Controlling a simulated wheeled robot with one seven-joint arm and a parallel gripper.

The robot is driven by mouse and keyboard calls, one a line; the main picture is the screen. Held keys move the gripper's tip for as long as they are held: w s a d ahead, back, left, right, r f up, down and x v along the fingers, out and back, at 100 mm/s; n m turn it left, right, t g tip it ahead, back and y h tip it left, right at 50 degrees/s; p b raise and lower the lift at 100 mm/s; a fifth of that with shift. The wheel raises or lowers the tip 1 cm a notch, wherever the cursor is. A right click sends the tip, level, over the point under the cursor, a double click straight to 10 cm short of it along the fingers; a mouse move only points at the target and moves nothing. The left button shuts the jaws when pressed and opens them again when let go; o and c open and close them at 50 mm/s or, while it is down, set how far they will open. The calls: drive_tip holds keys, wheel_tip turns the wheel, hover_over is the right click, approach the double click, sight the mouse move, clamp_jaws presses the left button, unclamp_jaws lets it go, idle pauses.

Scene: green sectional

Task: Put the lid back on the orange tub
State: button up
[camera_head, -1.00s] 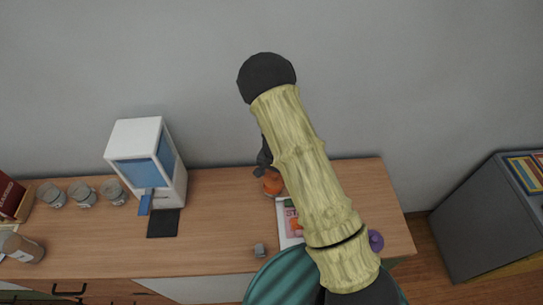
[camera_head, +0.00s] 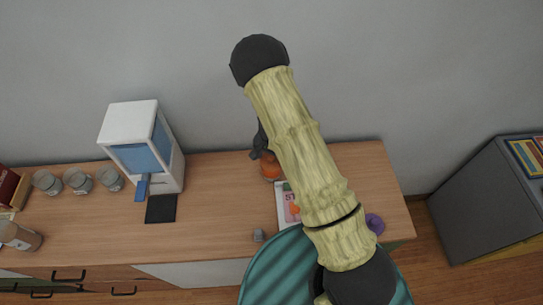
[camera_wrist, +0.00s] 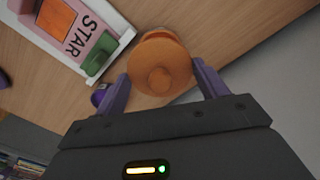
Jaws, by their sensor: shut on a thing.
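A round orange lid (camera_wrist: 158,58) with a knob (camera_wrist: 159,79) facing the camera lies between my purple fingers in the wrist view. My gripper (camera_wrist: 161,84) is shut on it. More orange shows just beyond the disc's far edge; I cannot tell whether this is the orange tub or part of the lid, nor whether they touch. In the head view an orange thing (camera_head: 270,168) shows at my dark gripper (camera_head: 262,155), near the back of the wooden counter (camera_head: 225,205). My arm partly covers it.
A white tray with a pink picture piece (camera_wrist: 84,38) and a green block (camera_wrist: 98,55) lies close by. A purple round thing (camera_head: 375,223) sits near the counter's right end. A small grey item (camera_head: 258,235) is near the front edge. A white-and-blue machine (camera_head: 145,150) stands left.

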sight(271, 164)
drive_tip(key=shift+w+f+b, duration=0.15)
drive_tip(key=shift+f+b, duration=1.05)
drive_tip(key=shift+f, duration=0.85)
drive_tip(key=shift+a, duration=0.1)
drive_tip(key=shift+f, duration=0.15)
idle(1.0)
